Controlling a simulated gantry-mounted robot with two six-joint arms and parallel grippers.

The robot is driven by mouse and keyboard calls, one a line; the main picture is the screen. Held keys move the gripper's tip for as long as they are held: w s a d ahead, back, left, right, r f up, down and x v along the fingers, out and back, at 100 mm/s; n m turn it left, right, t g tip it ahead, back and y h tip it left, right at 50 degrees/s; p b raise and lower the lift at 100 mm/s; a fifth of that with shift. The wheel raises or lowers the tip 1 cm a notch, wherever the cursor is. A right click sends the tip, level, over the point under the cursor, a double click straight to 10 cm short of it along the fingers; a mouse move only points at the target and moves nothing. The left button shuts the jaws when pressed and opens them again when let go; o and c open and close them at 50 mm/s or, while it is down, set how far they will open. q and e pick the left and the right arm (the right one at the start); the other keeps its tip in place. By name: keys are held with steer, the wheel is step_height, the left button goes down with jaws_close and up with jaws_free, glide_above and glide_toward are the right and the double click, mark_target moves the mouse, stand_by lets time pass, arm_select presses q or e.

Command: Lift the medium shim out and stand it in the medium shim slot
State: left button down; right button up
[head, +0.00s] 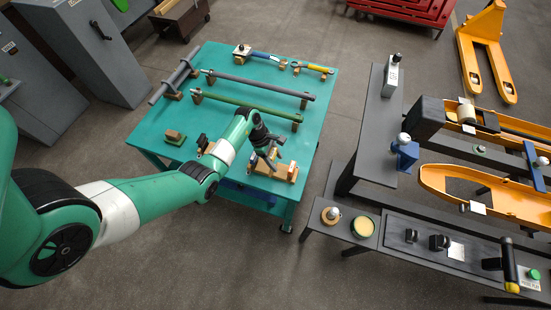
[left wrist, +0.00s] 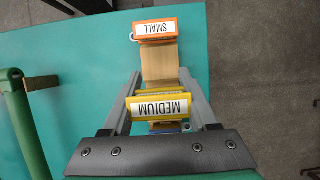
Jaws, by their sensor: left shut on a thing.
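My left gripper (head: 271,160) is over the wooden shim block at the near right of the green table. In the left wrist view its two fingers (left wrist: 160,90) are shut on the medium shim (left wrist: 160,107), which has a yellow frame and a white MEDIUM label. The orange small shim (left wrist: 155,30) stands at the far end of the wooden block (left wrist: 160,62), beyond the fingers. A blue piece (left wrist: 164,127) shows just behind the medium shim, mostly hidden. Whether the medium shim is clear of the block cannot be told. I cannot make out the medium shim slot.
The green table (head: 160,120) also holds a green bar (head: 240,106), dark bars and hand tools. A dark bench with orange forks (head: 490,195) stands at the right, across a floor gap.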

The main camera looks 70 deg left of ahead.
mark_target(276, 165)
arm_select(q)
steer(key=shift+f+b, duration=0.45)
steer(key=shift+f, duration=0.5)
arm_select(e)
steer(key=shift+f, duration=0.75)
arm_select(q)
steer(key=shift+r+p, duration=0.1)
steer(key=shift+p, duration=0.45)
arm_select(e)
steer(key=shift+r, duration=0.55)
arm_select(q)
steer(key=shift+f+b, duration=1)
steer(key=shift+f, duration=0.25)
arm_select(e)
steer(key=shift+f, duration=1)
arm_select(q)
steer(key=shift+r, duration=0.1)
arm_select(e)
steer(key=shift+r, duration=0.1)
arm_select(q)
steer(key=shift+r+p, duration=0.85)
steer(key=shift+p, duration=0.2)
arm_select(e)
steer(key=shift+r, duration=0.9)
arm_select(q)
steer(key=shift+p, duration=0.35)
arm_select(e)
steer(key=shift+r, duration=0.4)
